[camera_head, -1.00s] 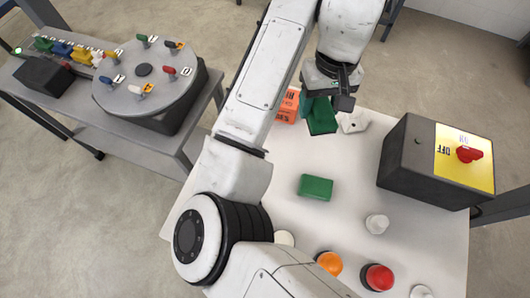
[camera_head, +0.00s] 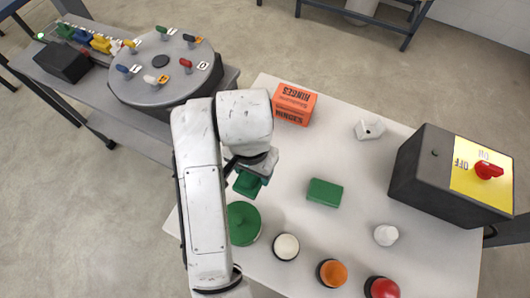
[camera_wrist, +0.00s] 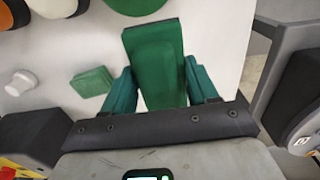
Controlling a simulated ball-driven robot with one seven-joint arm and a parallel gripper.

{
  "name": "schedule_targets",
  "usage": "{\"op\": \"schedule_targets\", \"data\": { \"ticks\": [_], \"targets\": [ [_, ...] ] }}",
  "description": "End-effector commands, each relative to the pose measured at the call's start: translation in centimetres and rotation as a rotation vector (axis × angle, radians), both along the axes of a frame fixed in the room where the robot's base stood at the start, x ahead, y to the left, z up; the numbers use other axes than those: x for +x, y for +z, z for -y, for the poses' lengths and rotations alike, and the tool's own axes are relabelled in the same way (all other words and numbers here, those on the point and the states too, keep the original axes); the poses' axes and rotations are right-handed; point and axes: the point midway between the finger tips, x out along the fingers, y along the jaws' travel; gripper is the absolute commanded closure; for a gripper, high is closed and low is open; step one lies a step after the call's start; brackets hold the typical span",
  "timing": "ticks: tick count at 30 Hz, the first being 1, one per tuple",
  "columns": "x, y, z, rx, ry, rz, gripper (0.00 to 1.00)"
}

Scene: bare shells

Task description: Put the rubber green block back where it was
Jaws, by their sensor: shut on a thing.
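My gripper (camera_head: 250,178) is shut on a green block, which shows between its teal fingers in the wrist view (camera_wrist: 157,65). The held block is long, with a raised middle face, and hangs over the left part of the white table (camera_head: 290,165). In the head view my arm and fingers hide most of it. A second green block (camera_head: 325,192) lies flat in the middle of the table, apart from my gripper; it also shows in the wrist view (camera_wrist: 92,82). I cannot tell by look which block is rubber.
Green (camera_head: 243,223), white (camera_head: 286,247), orange (camera_head: 332,273) and red (camera_head: 382,288) buttons line the near edge. An orange hinges box (camera_head: 294,104), white nut-like piece (camera_head: 369,130), white knob (camera_head: 386,235) and switch box (camera_head: 450,175) stand around. Free table lies around the second block.

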Motion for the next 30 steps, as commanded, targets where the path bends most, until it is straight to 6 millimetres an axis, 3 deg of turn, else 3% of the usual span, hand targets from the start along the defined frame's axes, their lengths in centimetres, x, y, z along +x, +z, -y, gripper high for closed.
{"op": "schedule_targets", "data": {
  "ticks": [7,13,24,30],
  "targets": [
    [5.3,-2.1,0.9,0.001,-0.004,-0.005,0.75],
    [8.0,-5.8,1.4,0.000,-0.002,-0.005,0.75],
    [10.2,-8.7,1.7,0.000,0.000,-0.002,0.75],
    [10.1,-11.1,1.7,-0.001,0.002,-0.001,0.75]
  ]
}}
